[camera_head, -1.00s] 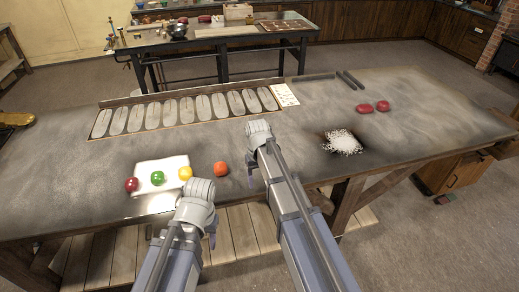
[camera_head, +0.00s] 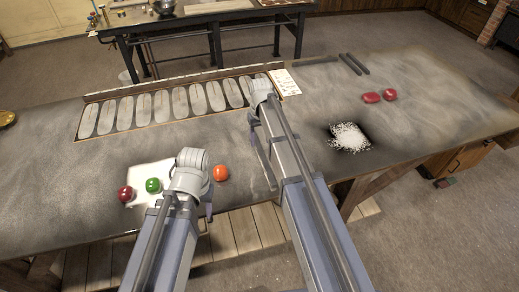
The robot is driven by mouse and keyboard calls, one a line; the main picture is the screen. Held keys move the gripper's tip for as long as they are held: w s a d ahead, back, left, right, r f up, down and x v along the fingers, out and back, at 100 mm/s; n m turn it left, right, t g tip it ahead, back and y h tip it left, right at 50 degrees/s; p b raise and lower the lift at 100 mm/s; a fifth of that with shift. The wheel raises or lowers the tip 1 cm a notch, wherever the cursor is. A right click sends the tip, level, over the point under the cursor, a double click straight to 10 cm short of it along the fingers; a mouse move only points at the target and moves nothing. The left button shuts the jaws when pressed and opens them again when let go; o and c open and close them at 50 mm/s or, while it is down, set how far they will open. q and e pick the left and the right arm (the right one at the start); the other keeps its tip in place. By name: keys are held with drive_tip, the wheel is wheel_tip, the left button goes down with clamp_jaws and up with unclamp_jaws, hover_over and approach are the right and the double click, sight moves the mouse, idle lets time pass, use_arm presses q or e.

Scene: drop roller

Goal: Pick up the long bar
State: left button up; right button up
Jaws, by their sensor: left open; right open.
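Two dark, straight bars (camera_head: 354,64) lie side by side near the back edge of the table, right of centre. Another thin dark strip (camera_head: 313,60) lies to their left along the back edge; I cannot tell which is the long bar. My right gripper (camera_head: 265,150) hangs over the middle of the table, in front of the bars and well apart from them. It is open, its jaws mostly hidden by my arm. My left gripper (camera_head: 209,205) is open near the front edge, largely hidden behind its arm, and apart from the bars.
A mould tray (camera_head: 113,87) with several oval slots lies at the back left, a printed card (camera_head: 285,82) beside it. Red (camera_head: 125,193), green (camera_head: 153,185) and orange (camera_head: 221,173) balls lie in front. White powder (camera_head: 349,137) and two red pieces (camera_head: 372,97) lie right.

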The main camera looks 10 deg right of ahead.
sight(262, 154)
drive_tip(key=shift+s+f+b, duration=0.1)
drive_tip(key=shift+f+b, duration=0.45)
drive_tip(key=shift+b, duration=0.15)
drive_tip(key=shift+f+b, duration=0.7)
drive_tip(key=shift+f, duration=0.1)
drive_tip(key=shift+r, duration=0.1)
drive_tip(key=f+b, duration=0.5)
drive_tip(key=shift+d+f, duration=0.2)
drive_tip(key=shift+d, duration=0.15)
drive_tip(key=shift+r, duration=0.1)
clamp_jaws()
